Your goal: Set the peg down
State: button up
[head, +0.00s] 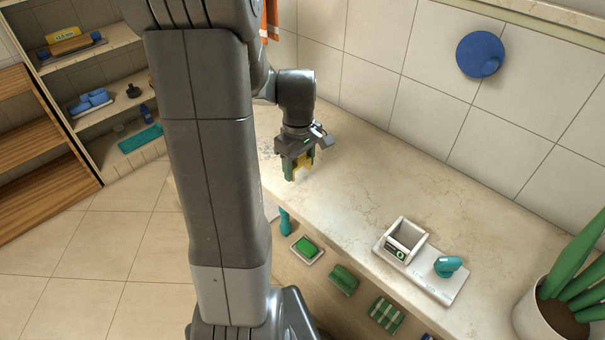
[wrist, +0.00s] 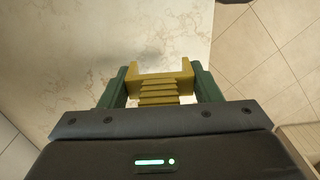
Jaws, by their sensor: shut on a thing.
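My gripper (head: 299,173) points down over the left part of the pale stone counter (head: 345,185). In the wrist view its two green fingers (wrist: 160,84) are shut on a yellow peg (wrist: 159,92), which has a ribbed middle and two raised ends. The peg also shows as a small yellow patch in the head view (head: 303,169), partly hidden by the fingers. The counter's stone surface fills the left of the wrist view. I cannot tell whether the peg touches it.
A white tray (head: 446,286) with a square box (head: 405,240) and a teal item (head: 448,266) stands at the counter's right. A potted plant (head: 555,310) is further right. Green items sit below the front edge. Shelves (head: 110,139) stand left. The counter's middle is clear.

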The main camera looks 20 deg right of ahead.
aim_at(299, 184)
jog(key=shift+f, duration=1.85)
jog(key=shift+f, duration=0.1)
jog(key=shift+f+b, duration=0.15)
jog(key=shift+b, duration=0.2)
jog(key=o, duration=0.9)
jog(key=shift+o, duration=0.2)
notch_tip(299, 184, up, 12)
jog(key=shift+r+p, duration=0.25)
jog(key=shift+p, duration=0.55)
